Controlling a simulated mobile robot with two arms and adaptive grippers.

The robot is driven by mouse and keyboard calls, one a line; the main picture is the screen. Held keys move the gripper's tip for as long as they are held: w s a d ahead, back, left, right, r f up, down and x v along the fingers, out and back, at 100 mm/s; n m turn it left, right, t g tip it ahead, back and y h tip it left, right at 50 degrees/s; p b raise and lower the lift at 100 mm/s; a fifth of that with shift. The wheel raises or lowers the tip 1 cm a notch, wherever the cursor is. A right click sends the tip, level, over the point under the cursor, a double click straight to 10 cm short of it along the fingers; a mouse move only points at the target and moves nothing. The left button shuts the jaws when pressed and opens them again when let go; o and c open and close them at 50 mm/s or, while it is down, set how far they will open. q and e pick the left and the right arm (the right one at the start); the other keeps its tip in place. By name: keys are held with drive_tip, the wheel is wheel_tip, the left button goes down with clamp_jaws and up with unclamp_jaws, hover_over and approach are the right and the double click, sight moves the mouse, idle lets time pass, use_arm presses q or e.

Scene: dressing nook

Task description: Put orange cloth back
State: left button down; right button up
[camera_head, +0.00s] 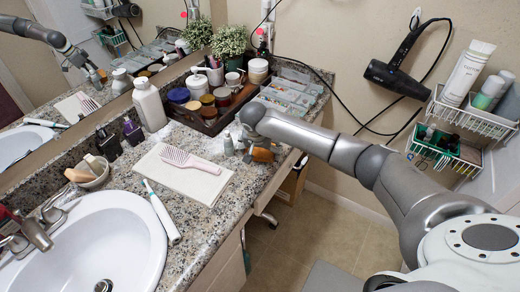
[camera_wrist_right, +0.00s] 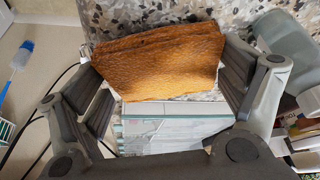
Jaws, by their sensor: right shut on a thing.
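The orange cloth (camera_wrist_right: 160,62) is a folded, textured brown-orange piece between the two fingers of my right gripper (camera_wrist_right: 168,78) in the right wrist view. The gripper is shut on it, with fingers at its left and right ends. In the head view the right gripper (camera_head: 248,143) points down over the granite counter near its front edge. The cloth (camera_head: 263,155) shows there as a small orange patch, partly hidden by the gripper. I cannot tell whether the cloth touches the counter. My left gripper is not in view.
The granite counter (camera_head: 205,232) holds a dark tray (camera_head: 212,128) of jars, a clear organizer (camera_head: 290,92), a pink comb (camera_head: 190,160) on a white towel (camera_head: 165,177), and a toothbrush (camera_head: 161,212). A sink (camera_head: 110,240) lies at left. Wall baskets (camera_head: 470,118) and a hair dryer (camera_head: 398,75) are at right.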

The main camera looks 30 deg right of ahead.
drive_tip(key=shift+f, duration=0.15)
drive_tip(key=o, duration=0.6)
drive_tip(key=shift+f, duration=0.1)
drive_tip(key=shift+o, duration=0.2)
drive_tip(key=shift+r, duration=0.3)
drive_tip(key=v, duration=1.2)
drive_tip(key=shift+f, duration=0.1)
